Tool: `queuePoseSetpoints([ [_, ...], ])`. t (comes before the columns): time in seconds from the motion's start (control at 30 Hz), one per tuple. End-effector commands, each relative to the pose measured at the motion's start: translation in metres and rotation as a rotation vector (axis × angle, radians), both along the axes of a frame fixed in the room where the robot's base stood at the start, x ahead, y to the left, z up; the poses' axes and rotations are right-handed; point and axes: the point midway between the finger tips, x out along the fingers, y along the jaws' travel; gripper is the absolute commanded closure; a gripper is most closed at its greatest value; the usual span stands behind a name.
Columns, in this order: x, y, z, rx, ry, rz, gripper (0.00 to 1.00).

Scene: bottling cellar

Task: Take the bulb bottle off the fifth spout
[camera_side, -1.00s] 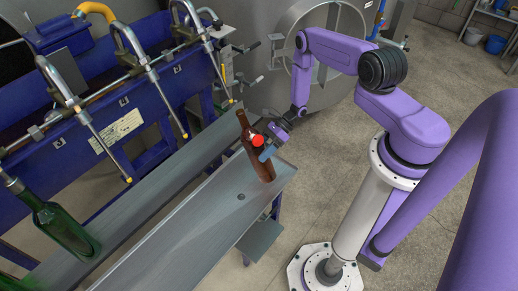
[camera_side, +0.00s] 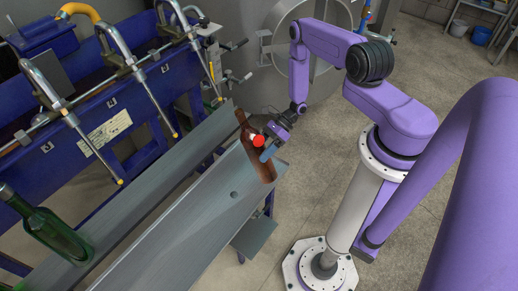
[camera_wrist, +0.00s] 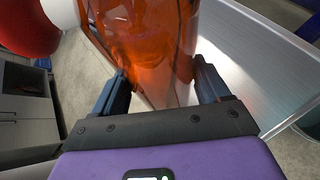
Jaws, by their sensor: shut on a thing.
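The bulb bottle is a brown, see-through bottle (camera_side: 262,166) at the right end of the grey bench, leaning slightly in the side view. My gripper (camera_side: 268,143) is shut on it from the right. In the wrist view the amber glass (camera_wrist: 150,50) fills the space between my two dark fingers (camera_wrist: 160,88). The nearest spout, at the far right of the row (camera_side: 218,95), ends to the left of the bottle's neck, with a gap in the side view. Whether the bottle's base touches the bench cannot be told.
A green bottle (camera_side: 55,232) stands at the left. More spouts (camera_side: 85,135) hang from the blue machine (camera_side: 100,115).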

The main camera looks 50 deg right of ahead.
Motion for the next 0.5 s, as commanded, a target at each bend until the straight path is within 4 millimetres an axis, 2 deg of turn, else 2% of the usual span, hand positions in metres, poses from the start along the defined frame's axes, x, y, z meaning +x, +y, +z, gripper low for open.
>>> queuePoseSetpoints([
  [0.5,-0.0072,0.0003,0.0037,0.004,-0.003,-0.001,1.00],
])
